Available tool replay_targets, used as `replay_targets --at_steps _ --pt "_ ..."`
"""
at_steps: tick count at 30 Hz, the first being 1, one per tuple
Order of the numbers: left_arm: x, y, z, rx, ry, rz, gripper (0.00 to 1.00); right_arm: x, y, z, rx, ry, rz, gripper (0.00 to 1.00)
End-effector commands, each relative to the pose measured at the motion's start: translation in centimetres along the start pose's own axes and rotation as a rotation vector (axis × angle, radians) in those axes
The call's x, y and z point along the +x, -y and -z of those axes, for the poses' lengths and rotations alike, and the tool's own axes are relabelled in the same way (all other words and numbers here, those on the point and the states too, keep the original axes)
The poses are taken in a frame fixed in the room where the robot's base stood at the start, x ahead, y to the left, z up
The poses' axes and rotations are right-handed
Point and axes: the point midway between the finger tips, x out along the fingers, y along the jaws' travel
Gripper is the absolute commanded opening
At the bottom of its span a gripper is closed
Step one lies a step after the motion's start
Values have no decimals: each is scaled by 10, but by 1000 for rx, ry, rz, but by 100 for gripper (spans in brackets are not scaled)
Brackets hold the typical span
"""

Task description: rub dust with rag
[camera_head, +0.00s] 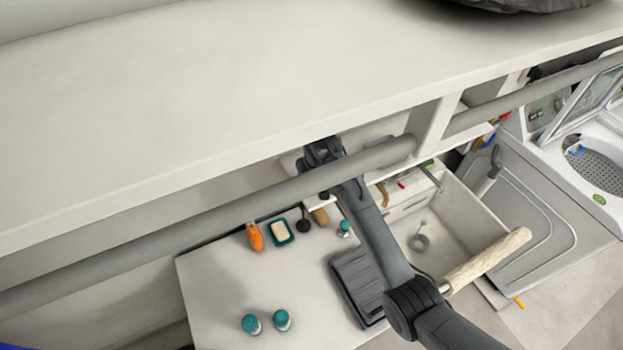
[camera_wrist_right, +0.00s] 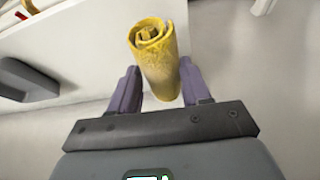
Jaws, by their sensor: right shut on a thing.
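The rag (camera_wrist_right: 158,62) is a yellow, rolled-up cloth in the right wrist view. My right gripper (camera_wrist_right: 158,72) is shut on it, with a purple finger on each side and the spiral end of the roll sticking out beyond the fingertips. I cannot make out dust clearly in either view. My left gripper is not in view.
A wide white upper shelf (camera_head: 180,95) is bare, except for a dark bag (camera_head: 530,4) at its far right. The grey rail (camera_head: 200,215) runs below its edge. Lower down are a counter (camera_head: 215,300) with bottles and soap, a sink (camera_head: 455,215) and a washing machine (camera_head: 590,165).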

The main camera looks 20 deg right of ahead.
Motion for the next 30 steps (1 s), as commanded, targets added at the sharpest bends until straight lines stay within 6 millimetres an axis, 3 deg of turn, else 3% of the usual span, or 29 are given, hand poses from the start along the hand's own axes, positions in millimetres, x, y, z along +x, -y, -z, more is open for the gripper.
replay_targets --at_steps 6,20,30 --pt "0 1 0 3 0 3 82 -12 0 6 0 -2 0 23" --pt "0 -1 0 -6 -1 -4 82 -15 0 7 0 -3 1 23" --pt "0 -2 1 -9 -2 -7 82 -36 -1 17 0 -5 1 23"
